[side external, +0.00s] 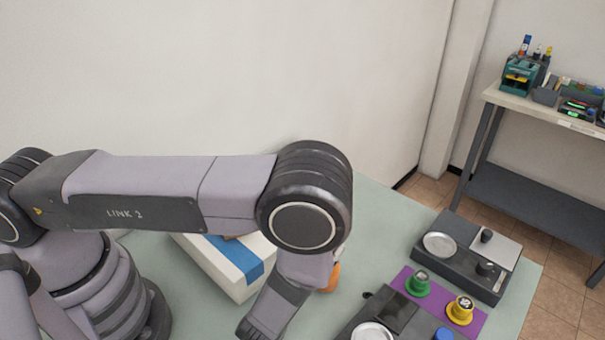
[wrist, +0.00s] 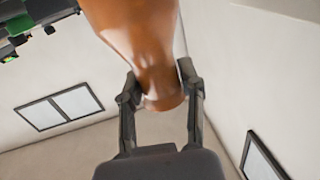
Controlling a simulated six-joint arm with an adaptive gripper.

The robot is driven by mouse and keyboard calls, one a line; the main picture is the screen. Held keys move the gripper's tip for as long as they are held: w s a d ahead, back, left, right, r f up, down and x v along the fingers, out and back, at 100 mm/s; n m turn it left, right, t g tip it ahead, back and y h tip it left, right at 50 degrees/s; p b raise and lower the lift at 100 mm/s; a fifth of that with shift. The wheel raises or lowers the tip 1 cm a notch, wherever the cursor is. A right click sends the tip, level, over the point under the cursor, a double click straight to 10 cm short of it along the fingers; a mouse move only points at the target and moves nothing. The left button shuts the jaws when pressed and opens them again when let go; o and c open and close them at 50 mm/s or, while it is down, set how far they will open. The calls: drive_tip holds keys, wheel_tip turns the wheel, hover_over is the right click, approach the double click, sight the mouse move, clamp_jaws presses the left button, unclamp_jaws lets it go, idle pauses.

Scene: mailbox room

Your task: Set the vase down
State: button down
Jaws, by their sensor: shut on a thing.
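A glossy brown-orange vase (wrist: 140,40) fills the top middle of the wrist view, and its upper part runs out of the frame. My gripper (wrist: 159,88) is shut on the vase's narrow end, with one finger on each side. In the side external view my gripper is hidden by the arm or out of frame. A small orange patch (side external: 331,278) shows beside my forearm there; I cannot tell whether it is the vase. No support is visible under the vase in the wrist view.
The pale green table (side external: 375,215) holds a white box with a blue stripe (side external: 200,262) behind my arm. At the right are a dark scale-like device (side external: 459,275) and a purple mat (side external: 412,297) with green (side external: 418,284) and yellow (side external: 460,310) pieces. The table's back middle is clear.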

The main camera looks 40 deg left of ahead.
drive_tip(key=c, duration=0.6)
unclamp_jaws()
drive_tip(key=shift+f, duration=0.1)
